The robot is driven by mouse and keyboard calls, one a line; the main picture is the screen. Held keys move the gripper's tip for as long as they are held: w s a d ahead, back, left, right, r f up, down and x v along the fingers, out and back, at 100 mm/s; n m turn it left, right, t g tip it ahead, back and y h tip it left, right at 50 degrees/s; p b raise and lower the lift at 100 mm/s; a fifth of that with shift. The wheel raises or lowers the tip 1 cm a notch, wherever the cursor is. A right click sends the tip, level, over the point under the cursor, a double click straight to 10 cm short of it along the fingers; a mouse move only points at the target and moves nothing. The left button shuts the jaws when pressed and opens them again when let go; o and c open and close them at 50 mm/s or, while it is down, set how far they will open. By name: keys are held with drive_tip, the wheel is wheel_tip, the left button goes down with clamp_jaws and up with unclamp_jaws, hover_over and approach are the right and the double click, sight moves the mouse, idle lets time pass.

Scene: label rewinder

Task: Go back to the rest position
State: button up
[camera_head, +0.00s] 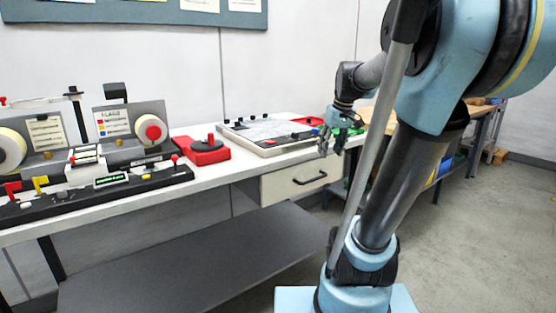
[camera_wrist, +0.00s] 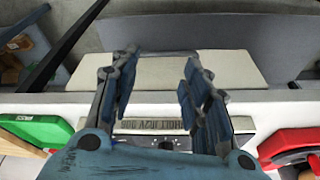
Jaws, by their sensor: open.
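My gripper (camera_head: 333,145) is in the air by the right end of the white workbench (camera_head: 245,160), near the bench edge above the drawer (camera_head: 285,187). Its fingers are apart with nothing between them. In the wrist view my gripper (camera_wrist: 158,80) shows two blue-grey fingers spread over the bench edge. The pale drawer front (camera_wrist: 230,70) lies beyond them. A grey panel with lettering and a knob (camera_wrist: 175,142) is partly hidden by the gripper.
The label rewinder (camera_head: 130,130) with its reels stands at the left on the bench. A red base with a knob (camera_head: 205,152) and a flat panel board (camera_head: 262,137) sit to its right. A wooden-topped table (camera_head: 380,120) stands behind my arm. Open floor lies at the right.

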drive_tip(key=s+f+m+h, duration=0.1)
drive_tip(key=s+f+m, duration=0.2)
drive_tip(key=s+f, duration=1.6)
drive_tip(key=shift+s+d+m+g, duration=0.3)
drive_tip(key=shift+s+m, duration=0.1)
drive_tip(key=shift+s, duration=0.2)
drive_tip(key=shift+f, duration=0.1)
drive_tip(key=shift+c, duration=1.2)
